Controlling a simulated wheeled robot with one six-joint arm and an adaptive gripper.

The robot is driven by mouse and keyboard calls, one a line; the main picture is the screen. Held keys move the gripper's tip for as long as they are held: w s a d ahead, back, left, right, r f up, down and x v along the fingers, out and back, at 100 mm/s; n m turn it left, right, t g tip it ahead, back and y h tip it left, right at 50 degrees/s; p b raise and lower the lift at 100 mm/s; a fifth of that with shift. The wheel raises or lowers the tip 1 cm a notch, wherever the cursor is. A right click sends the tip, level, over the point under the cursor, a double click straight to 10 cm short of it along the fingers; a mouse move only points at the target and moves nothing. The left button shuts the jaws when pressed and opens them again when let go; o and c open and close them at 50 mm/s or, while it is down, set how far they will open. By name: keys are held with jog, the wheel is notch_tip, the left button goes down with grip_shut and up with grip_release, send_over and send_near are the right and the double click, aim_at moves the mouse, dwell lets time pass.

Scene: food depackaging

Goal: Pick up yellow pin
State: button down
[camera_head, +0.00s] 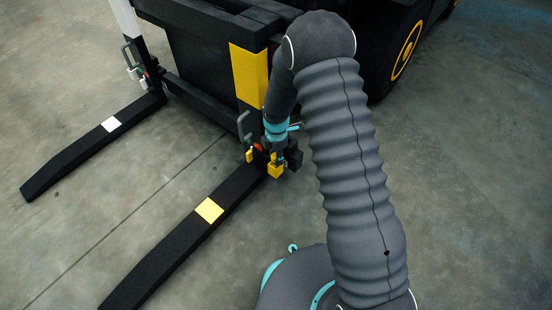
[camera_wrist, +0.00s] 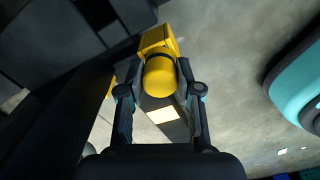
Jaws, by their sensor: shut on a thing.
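The yellow pin (camera_wrist: 160,77) has a rounded end and sits between the two fingers of my gripper (camera_wrist: 158,90) in the wrist view. My gripper is shut on it. A yellow blocky part lies just beyond the pin, and I cannot tell if the two are joined. In the head view my gripper (camera_head: 280,158) is low at the base of the yellow-marked fork, and a yellow piece (camera_head: 276,170) shows at its fingers. The pin's far end is hidden.
A black forklift stands at the back with a yellow-marked fork (camera_head: 182,238) and a white-marked fork (camera_head: 85,143). A yellow-painted upright (camera_head: 249,75) and a grey handle (camera_head: 243,124) are close to my gripper. The concrete floor (camera_head: 480,190) is clear at the right.

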notch_tip(320, 180, up, 12)
jog(key=p, duration=0.1)
jog(key=s+a, duration=1.1)
jog(key=s, duration=0.3)
jog(key=shift+s, duration=0.1)
